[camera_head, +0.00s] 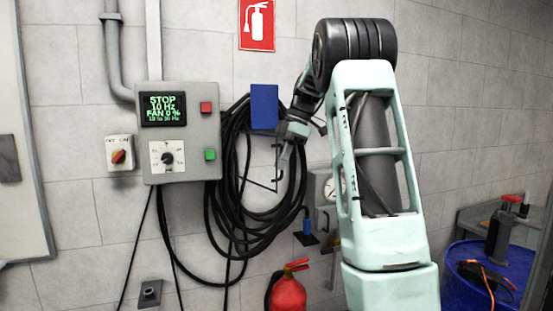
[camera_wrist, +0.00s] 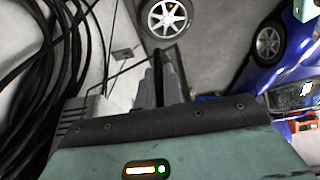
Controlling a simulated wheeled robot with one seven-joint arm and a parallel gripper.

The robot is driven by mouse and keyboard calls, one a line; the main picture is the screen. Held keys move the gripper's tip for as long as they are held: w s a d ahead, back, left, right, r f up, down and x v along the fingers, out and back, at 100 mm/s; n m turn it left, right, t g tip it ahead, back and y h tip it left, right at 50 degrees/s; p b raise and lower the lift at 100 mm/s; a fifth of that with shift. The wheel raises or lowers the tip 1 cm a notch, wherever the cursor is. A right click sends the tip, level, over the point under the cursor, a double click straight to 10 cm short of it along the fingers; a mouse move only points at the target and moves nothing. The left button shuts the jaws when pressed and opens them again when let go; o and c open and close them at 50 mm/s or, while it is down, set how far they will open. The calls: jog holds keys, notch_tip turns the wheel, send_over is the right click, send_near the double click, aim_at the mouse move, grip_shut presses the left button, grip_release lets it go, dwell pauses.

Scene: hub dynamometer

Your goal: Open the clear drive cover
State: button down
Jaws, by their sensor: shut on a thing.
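My gripper (camera_head: 283,168) is in front of the wall, below a blue box (camera_head: 264,107). The clear drive cover (camera_head: 260,185) shows only as thin dark edge lines, with see-through space between them; its exact outline is hard to tell. My gripper is at the right end of these lines, shut on the cover's edge or handle; I cannot tell which. In the wrist view the fingers (camera_wrist: 160,80) are close together, with a thin dark bar running left from them. My arm hides part of the wall behind it.
A grey control box (camera_head: 182,132) with a lit green display is on the wall at left. Coiled black cables (camera_head: 227,190) hang behind my gripper. A red extinguisher (camera_head: 288,292) stands below. A blue drum (camera_head: 490,270) is at right. A blue car (camera_wrist: 275,70) shows in the wrist view.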

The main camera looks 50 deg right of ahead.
jog(key=shift+d, duration=0.15)
jog(key=c, duration=1.5)
grip_release()
jog(key=p+v, duration=0.2)
jog(key=v, duration=1.5)
jog(key=shift+w+r+p, duration=0.1)
jog(key=shift+r+p, duration=0.15)
jog(key=shift+p, duration=0.15)
